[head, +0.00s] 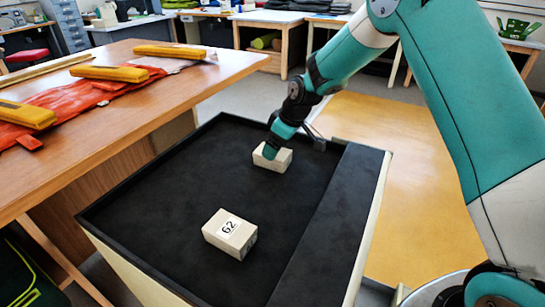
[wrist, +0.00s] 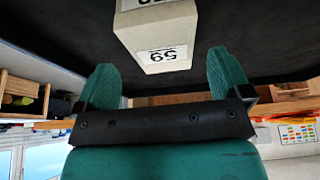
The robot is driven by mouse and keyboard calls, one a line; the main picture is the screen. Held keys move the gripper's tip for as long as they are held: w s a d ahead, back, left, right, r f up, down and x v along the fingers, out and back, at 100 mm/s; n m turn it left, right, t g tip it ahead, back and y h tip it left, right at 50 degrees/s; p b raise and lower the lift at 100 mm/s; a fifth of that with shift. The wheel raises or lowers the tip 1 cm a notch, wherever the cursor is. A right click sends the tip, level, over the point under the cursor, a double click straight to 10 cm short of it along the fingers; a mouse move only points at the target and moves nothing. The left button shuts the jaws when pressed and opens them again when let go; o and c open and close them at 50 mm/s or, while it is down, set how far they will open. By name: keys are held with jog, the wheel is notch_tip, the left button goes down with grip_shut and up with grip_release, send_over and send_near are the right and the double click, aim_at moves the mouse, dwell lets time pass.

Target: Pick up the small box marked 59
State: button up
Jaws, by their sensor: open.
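The small cream box marked 59 (wrist: 150,30) shows in the wrist view at the top centre, its label upside down on the end face. A second label on it is cut off by the picture's top edge. In the head view a cream box (head: 283,160) stands at the far part of the black-lined tray, its number not readable there. My gripper (wrist: 161,63) is open, with one green finger on each side of the box's near end in the picture. In the head view my gripper (head: 270,152) hides part of the box.
Another cream box marked 62 (head: 220,240) lies nearer in the tray (head: 340,215). The tray has a low raised rim and clear black floor between the boxes. A wooden table (head: 150,105) with orange cloths and yellow-handled items stands at the left.

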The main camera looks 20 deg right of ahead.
jog(key=x, duration=0.4)
jog(key=shift+s+f+p, duration=0.15)
jog(key=shift+f+p, duration=0.15)
jog(key=shift+f, duration=0.05)
jog(key=shift+c, duration=0.4)
jog(key=c, duration=1)
jog(key=shift+o, duration=0.2)
